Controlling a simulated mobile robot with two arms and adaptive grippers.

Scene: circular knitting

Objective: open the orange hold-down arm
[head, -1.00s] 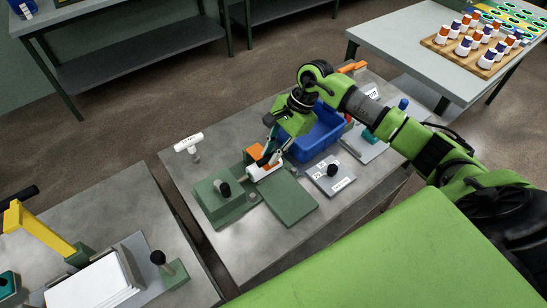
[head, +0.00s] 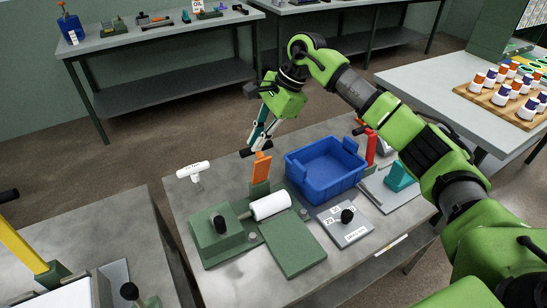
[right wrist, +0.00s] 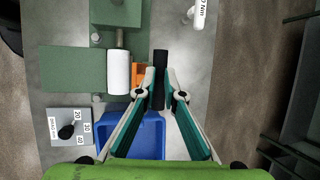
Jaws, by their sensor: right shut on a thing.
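The orange hold-down arm (head: 261,167) stands nearly upright on the green fixture (head: 218,233), behind the white roll (head: 270,204). The roll lies uncovered on the fixture. My right gripper (head: 257,141) is above the orange arm, shut on its black handle (head: 247,152). In the right wrist view the black handle (right wrist: 160,62) is between the fingertips (right wrist: 160,84), with part of the orange arm (right wrist: 138,75) beside the white roll (right wrist: 118,72). My left gripper is not in view.
A blue bin (head: 325,170) stands right of the orange arm. A red upright piece (head: 371,149) is right of the bin.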

